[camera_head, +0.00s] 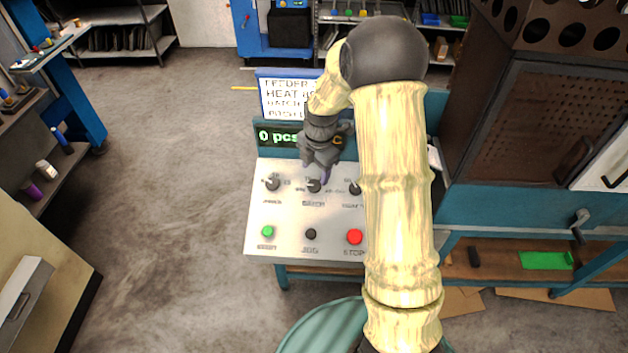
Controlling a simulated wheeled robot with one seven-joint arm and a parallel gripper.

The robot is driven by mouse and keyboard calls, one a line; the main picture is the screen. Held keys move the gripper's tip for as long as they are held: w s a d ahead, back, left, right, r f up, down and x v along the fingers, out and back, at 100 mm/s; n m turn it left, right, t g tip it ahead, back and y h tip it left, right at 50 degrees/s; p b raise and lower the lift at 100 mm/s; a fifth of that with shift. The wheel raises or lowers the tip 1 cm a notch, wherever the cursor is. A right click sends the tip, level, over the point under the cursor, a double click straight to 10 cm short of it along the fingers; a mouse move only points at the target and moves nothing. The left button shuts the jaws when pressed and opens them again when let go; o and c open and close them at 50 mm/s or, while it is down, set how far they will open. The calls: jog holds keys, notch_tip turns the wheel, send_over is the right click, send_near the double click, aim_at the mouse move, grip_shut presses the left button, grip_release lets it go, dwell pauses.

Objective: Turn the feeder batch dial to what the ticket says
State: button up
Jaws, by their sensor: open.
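A light control panel (287,213) stands ahead, with three dark dials in a row. The middle dial (314,186) sits right below my gripper (320,180), which is open; whether the fingers touch the dial cannot be told. The left dial (272,184) and right dial (355,188) show beside it. The dial labels are too small to read surely. The ticket (285,97) is a white sheet behind the panel; its lines begin "FEEDER", "HEAT" and what looks like "BATCH". My arm hides its right part. A display (280,137) reads "0 pcs".
Below the dials are a green button (267,231), a black JOG button (311,234) and a red STOP button (355,237), close under my arm. A brown cabinet (510,130) stands at the right. The floor at the left is clear.

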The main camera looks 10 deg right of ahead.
aim_at(314, 185)
jog(key=f, duration=0.4)
jog(key=f+p, duration=0.1)
jog(key=f, duration=0.1)
jog(key=shift+w+a+f, duration=0.15)
jog(key=shift+w, duration=0.1)
jog(key=shift+c, duration=0.5)
jog(key=c, duration=0.9)
